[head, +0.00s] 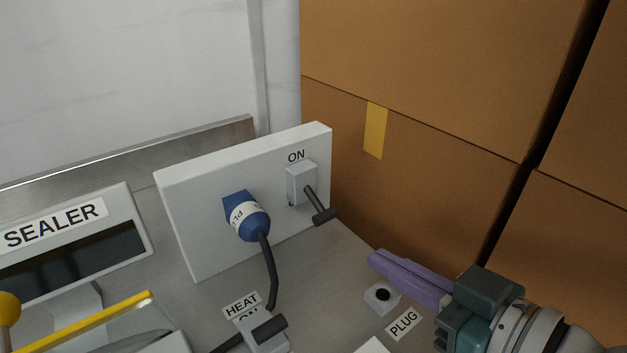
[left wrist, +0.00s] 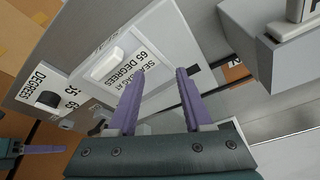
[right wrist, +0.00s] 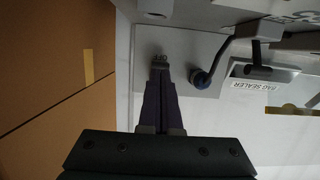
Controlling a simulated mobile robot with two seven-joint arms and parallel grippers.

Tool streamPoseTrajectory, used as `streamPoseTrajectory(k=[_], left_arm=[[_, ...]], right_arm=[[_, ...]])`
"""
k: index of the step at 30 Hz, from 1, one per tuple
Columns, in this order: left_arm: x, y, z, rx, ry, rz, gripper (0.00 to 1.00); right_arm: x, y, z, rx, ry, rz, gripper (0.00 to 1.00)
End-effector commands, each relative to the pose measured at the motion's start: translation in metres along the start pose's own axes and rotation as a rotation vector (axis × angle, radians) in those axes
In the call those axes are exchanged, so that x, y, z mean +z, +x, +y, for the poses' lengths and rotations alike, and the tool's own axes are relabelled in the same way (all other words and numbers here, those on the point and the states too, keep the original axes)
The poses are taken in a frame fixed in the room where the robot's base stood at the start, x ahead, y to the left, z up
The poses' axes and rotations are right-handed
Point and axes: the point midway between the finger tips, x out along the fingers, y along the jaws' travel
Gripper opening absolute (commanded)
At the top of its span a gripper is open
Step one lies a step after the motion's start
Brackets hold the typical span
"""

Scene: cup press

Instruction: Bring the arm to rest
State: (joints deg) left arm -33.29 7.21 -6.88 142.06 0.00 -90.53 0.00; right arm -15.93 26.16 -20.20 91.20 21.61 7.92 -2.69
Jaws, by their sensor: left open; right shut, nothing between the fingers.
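My right gripper (head: 373,257) is at the lower right of the head view, its purple fingers shut with nothing between them.
Brown boxes (head: 420,180) are stacked at the right, close to my right gripper. A sealer (head: 140,225) stands at the left. A heat switch (head: 268,330) and a small white holder (head: 372,303) beside the PLUG label are on the grey metal top.

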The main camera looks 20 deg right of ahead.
Motion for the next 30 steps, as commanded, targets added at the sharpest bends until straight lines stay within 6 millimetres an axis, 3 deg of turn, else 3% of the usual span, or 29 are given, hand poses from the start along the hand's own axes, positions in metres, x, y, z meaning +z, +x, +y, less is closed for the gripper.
streamPoseTrajectory(k=[15, 20, 26, 30], left_arm=[[-0.001, -0.001, 0.001, 0.002, -0.003, 0.002, 0.50], [-0.005, -0.014, 0.001, 0.006, -0.008, 0.003, 0.50], [-0.016, -0.046, 0.001, 0.008, -0.011, 0.004, 0.50], [-0.022, -0.064, 0.000, 0.008, -0.010, 0.004, 0.50]], right_arm=[[0.000, -0.002, -0.001, -0.001, 0.001, -0.002, 0.00], [-0.008, -0.006, -0.017, -0.019, 0.012, -0.091, 0.00], [-0.027, -0.041, -0.048, -0.023, 0.025, -0.394, 0.00], [-0.037, -0.084, -0.051, 0.023, 0.037, -0.624, 0.00]])
